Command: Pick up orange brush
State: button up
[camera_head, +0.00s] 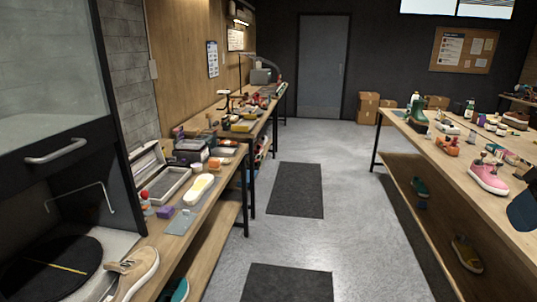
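I cannot make out an orange brush for certain. A small orange item (214,163) sits on the left workbench (213,212), behind a pale yellow-and-white sole-shaped piece (199,189). It is too small to tell whether it is a brush. Another orange-red item (448,146) lies on the right table, and its kind is also unclear. My gripper is not in view.
A tan shoe (135,272) sits at the left bench's near end, beside a dark cabinet (65,150). The right table (452,161) holds a pink shoe (489,177) and several small items. The aisle (330,235) between them is clear, with dark mats (296,190) on the floor.

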aim_at(214, 164)
jog(key=i+z, duration=0.1)
jog(key=i, duration=1.65)
jog(key=i+u, duration=0.25)
jog(key=i, duration=0.2)
jog(key=i+l+u, duration=0.1)
jog(key=i+u, duration=0.2)
jog(key=i+l+u, duration=0.25)
jog(key=i, duration=0.3)
jog(key=i+u, duration=0.35)
jog(key=i+l+u, duration=0.1)
jog(key=u, duration=0.25)
jog(key=i+l+u, duration=0.15)
jog(key=i+u, duration=0.2)
jog(key=k, duration=0.05)
